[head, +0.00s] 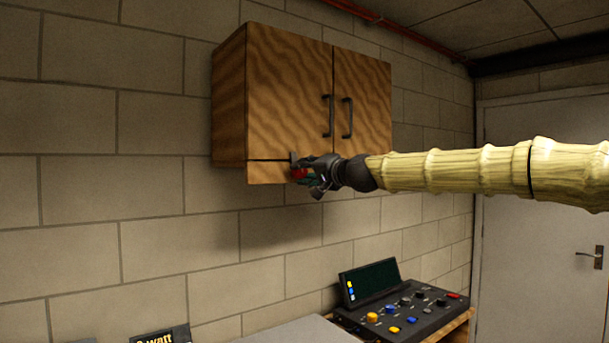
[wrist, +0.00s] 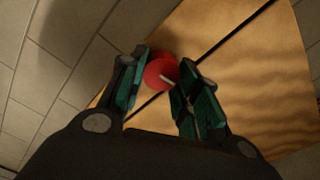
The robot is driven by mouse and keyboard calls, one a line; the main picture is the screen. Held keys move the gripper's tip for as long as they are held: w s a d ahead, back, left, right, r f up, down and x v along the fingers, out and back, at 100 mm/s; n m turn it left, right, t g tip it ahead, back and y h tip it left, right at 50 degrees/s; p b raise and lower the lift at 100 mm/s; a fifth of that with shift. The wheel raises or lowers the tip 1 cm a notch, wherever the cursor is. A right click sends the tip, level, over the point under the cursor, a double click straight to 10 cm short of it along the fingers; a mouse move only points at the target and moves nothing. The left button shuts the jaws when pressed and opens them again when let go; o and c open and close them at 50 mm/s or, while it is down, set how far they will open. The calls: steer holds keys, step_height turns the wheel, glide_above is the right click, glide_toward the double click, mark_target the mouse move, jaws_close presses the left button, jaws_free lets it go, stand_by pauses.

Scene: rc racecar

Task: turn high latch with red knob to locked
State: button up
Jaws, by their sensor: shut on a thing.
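A wooden wall cabinet (head: 290,90) with two doors hangs on the block wall. The latch (head: 293,160) is a small dark piece at the seam below the left door. Its red knob (head: 299,173) shows just under it, partly hidden by my gripper. My gripper (head: 312,173) reaches in from the right at the cabinet's lower edge. In the wrist view the red knob (wrist: 160,72) lies between the teal finger pads of my gripper (wrist: 162,85), with a pale line across its face. The fingers are shut on the knob. The latch's exact angle is hard to tell.
Two dark door handles (head: 328,115) stick out above my gripper. A control console (head: 400,305) with coloured knobs stands below on a wooden bench. A grey door (head: 545,220) is at the right. The air below the cabinet is clear.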

steer(key=shift+m, duration=0.9)
steer(key=o, duration=1)
steer(key=v, duration=1.2)
steer(key=shift+f, duration=0.1)
